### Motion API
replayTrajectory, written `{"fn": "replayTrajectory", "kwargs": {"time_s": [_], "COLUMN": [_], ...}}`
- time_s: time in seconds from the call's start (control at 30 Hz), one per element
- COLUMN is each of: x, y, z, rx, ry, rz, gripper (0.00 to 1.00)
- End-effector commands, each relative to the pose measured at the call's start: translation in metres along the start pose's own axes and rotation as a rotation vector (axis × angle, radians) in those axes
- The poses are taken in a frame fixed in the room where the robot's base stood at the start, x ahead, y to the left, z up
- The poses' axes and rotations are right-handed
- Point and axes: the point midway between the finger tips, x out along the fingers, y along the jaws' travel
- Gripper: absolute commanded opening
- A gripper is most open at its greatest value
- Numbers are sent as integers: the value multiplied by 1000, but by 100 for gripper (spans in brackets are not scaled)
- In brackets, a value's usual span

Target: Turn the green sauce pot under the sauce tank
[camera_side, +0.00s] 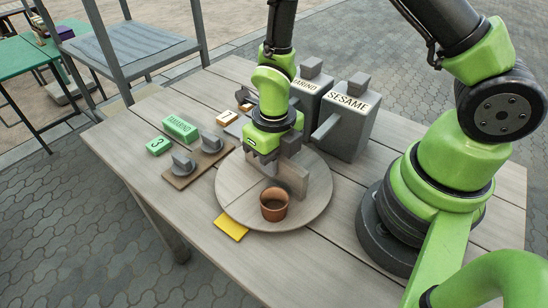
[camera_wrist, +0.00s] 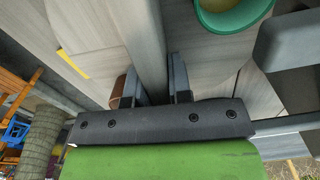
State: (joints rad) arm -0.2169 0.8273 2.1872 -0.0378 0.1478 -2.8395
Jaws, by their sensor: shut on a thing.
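A round wooden turntable (camera_side: 234,200) lies on the table. A grey upright panel (camera_side: 292,182) stands on it, and my gripper (camera_side: 268,158) is shut on that panel. In the wrist view the panel (camera_wrist: 146,38) runs between my two fingers (camera_wrist: 154,88). A green pot (camera_wrist: 208,22) with yellowish contents shows there at the top right, on the other side of the panel from a brown pot (camera_wrist: 117,90). The brown pot (camera_side: 274,204) is at the turntable's front in the side view; the green pot is hidden there. The sesame tank (camera_side: 345,125) stands behind the turntable.
A second tank (camera_side: 308,88), its label partly covered, stands beside the sesame tank. A board with two grey knobs (camera_side: 184,163), a green tamarind block (camera_side: 180,128), a green 3 block (camera_side: 159,145) and a 1 block (camera_side: 227,117) lie left. A yellow card (camera_side: 231,228) lies at the turntable's front-left edge.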

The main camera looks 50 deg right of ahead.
Motion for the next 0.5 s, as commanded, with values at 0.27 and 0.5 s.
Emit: {"fn": "replayTrajectory", "kwargs": {"time_s": [0.27, 0.5], "x": [0, 0], "y": [0, 0], "z": [2, 1], "rx": [1, 1], "ry": [-5, -3], "rz": [1, 1], "gripper": [0, 45]}}
